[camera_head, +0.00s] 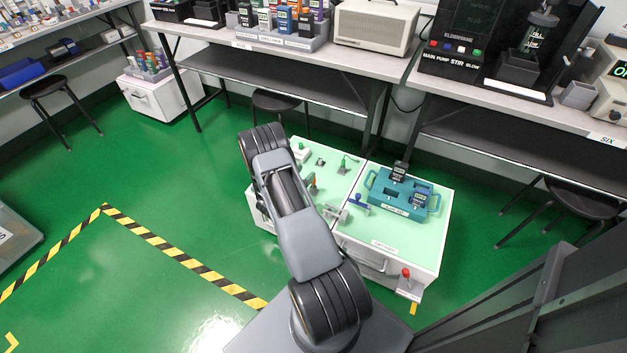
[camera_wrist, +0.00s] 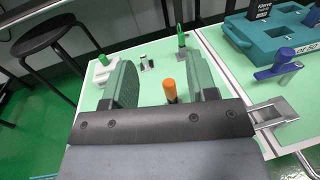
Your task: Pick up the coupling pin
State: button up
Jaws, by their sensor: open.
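In the wrist view my gripper (camera_wrist: 160,76) is open, with one green-padded finger at each side. An orange-topped upright pin (camera_wrist: 170,90) shows between the fingers; I cannot tell its depth relative to the fingertips. No label shows which one is the coupling pin. In the head view the orange piece (camera_head: 313,183) sits right beside my arm, which hides my gripper.
A metal bracket (camera_wrist: 270,114) is near the right finger. A white block with a green knob (camera_wrist: 103,70) and a small metal part (camera_wrist: 146,62) stand left. A black stool (camera_wrist: 45,45) is beside the cart.

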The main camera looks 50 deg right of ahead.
jog(key=b, duration=0.3)
send_near(313, 184)
jog(key=d, duration=0.1)
jog(key=d+r, duration=0.1)
jog(key=d, duration=0.1)
jog(key=w+d, duration=0.1)
jog(key=d, duration=0.1)
jog(key=shift+d+r, duration=0.1)
jog(key=shift+r, duration=0.25)
jog(key=shift+d+r, duration=0.15)
jog(key=shift+d, duration=0.4)
jog(key=shift+w+d+b, duration=0.2)
jog(key=shift+d+b, duration=0.15)
jog(key=shift+d, duration=1.25)
jog(key=shift+w+d+b, duration=0.2)
jog(key=shift+d+b, duration=0.15)
jog(key=shift+d, duration=1.25)
jog(key=shift+c, duration=0.4)
grip_shut()
